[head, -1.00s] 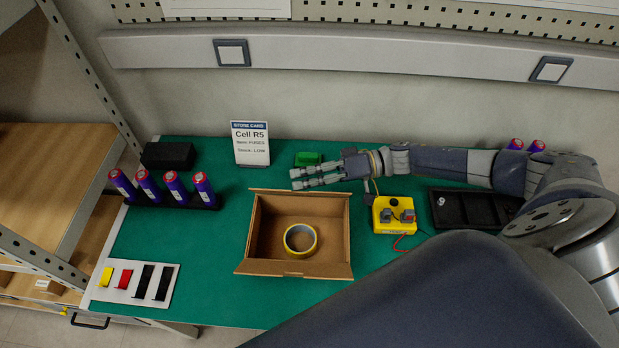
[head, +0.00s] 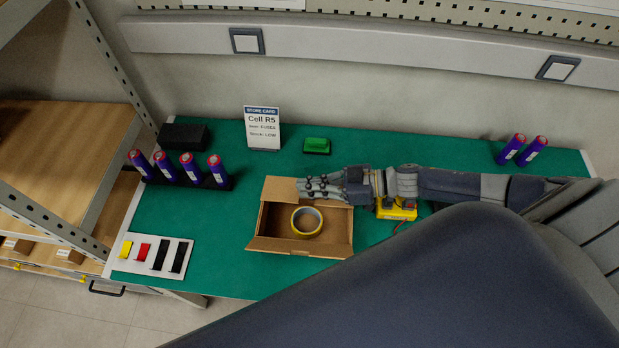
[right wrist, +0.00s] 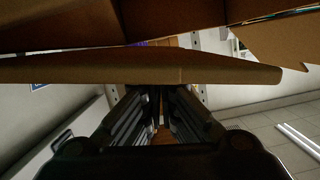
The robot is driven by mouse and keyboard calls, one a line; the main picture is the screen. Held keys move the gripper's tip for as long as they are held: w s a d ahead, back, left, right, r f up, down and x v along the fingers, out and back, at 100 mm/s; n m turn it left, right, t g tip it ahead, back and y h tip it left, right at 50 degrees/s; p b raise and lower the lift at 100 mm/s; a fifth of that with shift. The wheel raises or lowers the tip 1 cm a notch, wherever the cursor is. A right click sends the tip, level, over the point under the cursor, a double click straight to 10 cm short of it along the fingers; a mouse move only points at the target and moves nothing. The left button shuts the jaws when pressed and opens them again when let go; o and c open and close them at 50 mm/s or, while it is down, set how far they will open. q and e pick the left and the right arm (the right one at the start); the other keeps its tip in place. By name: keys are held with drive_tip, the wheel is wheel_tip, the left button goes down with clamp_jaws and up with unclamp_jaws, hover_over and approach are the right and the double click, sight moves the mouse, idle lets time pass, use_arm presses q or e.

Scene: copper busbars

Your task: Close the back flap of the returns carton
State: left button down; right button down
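The returns carton (head: 340,246) is a brown cardboard box on the green table mat, with a roll of yellow tape (head: 296,222) inside. Its front flap is folded outward. Its back flap (head: 280,188) stands out at the rear, partly hidden by my right gripper (head: 304,188). That gripper reaches in from the right, over the carton's back edge. In the right wrist view its fingers (right wrist: 160,95) lie close together, with a brown cardboard panel (right wrist: 150,70) across just beyond them. Nothing shows held between them. Whether they touch the cardboard I cannot tell. My left gripper is not in view.
A yellow box with switches (head: 398,211) sits right of the carton, partly under my arm. A green block (head: 316,146) and a store card (head: 262,128) stand behind. Purple cylinders (head: 190,168) stand in a rack at left.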

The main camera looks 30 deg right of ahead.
drive_tip(key=shift+s+f, duration=0.1)
drive_tip(key=shift+s+a+f, duration=0.1)
drive_tip(key=shift+f, duration=0.1)
drive_tip(key=shift+s+f, duration=0.1)
idle(0.3)
